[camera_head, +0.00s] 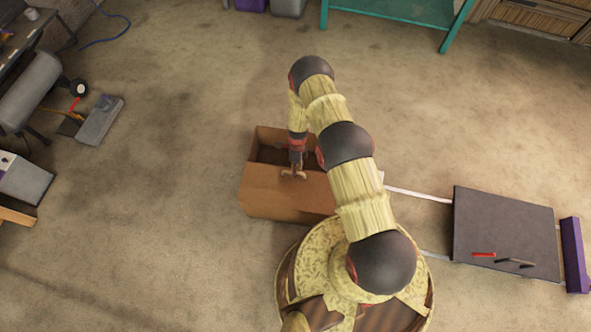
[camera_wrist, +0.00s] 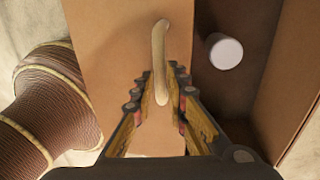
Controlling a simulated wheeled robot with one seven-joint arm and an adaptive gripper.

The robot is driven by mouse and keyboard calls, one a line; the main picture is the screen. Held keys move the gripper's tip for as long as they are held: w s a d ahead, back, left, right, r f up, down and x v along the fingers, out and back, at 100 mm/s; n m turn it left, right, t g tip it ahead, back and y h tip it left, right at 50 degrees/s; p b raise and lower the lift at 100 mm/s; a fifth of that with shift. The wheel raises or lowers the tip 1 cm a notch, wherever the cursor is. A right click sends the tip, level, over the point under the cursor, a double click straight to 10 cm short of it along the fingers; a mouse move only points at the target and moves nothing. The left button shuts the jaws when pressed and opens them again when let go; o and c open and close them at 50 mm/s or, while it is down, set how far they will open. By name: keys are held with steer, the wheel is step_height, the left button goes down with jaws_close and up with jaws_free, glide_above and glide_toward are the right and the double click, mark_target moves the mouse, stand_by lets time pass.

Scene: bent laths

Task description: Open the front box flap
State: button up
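The brown cardboard box (camera_head: 262,138) stands on the floor in front of my base. Its front flap (camera_head: 262,188) appears to lie across the near part of the top; the far part is open. In the wrist view the flap (camera_wrist: 105,55) fills the middle left, with the dark box interior to its right. My gripper (camera_head: 294,174) points down over the flap near its inner edge. In the wrist view my gripper (camera_wrist: 160,78) has its fingers apart. A pale curved strip (camera_wrist: 160,45) shows between and beyond the fingertips; I cannot tell if they touch it.
A white round object (camera_wrist: 225,52) is inside the box. A dark flat panel (camera_head: 505,230) with a red item and a purple end piece (camera_head: 573,255) lies right. A teal-framed table (camera_head: 395,10) stands at the back. Equipment is at far left. The floor left of the box is clear.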

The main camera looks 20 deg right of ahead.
jaws_close()
stand_by(0.3)
steer(key=shift+r, duration=0.1)
